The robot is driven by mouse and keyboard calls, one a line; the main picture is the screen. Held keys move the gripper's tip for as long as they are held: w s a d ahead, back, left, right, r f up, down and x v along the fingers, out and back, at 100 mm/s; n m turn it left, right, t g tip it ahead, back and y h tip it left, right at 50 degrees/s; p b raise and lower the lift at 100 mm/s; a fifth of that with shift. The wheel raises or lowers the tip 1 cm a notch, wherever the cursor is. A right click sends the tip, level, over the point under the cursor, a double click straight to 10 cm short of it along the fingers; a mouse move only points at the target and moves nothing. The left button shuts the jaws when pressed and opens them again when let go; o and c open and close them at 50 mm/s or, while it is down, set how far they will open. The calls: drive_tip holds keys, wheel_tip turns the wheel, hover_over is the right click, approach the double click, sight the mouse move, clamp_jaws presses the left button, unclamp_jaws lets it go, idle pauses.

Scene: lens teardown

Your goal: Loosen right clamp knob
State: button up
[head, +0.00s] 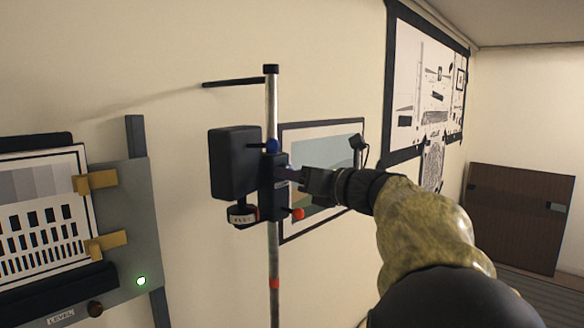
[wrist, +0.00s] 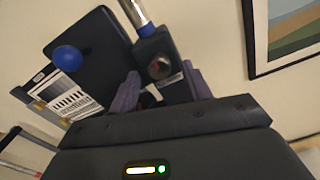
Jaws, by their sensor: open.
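A dark clamp block (head: 266,186) sits on a vertical metal post (head: 272,104). In the wrist view a dark round knob (wrist: 159,68) on the block's near face appears to be the right clamp knob. My gripper (head: 286,173) reaches the block from the right in the head view and hides that side. In the wrist view my gripper (wrist: 160,72) is open, with its purple fingers on either side of the block and knob. I cannot tell whether they touch it. A blue knob (head: 271,146) and a red knob (head: 297,214) also show on the assembly.
A black box (head: 233,162) is mounted left of the post. A grey panel (head: 140,225) with a test chart (head: 45,215) stands at left. A framed picture (head: 320,136) hangs close behind my gripper. A larger framed chart (head: 405,75) is on the wall at right.

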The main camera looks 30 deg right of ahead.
drive_tip(key=shift+w+a, duration=0.15)
drive_tip(key=shift+w, duration=0.2)
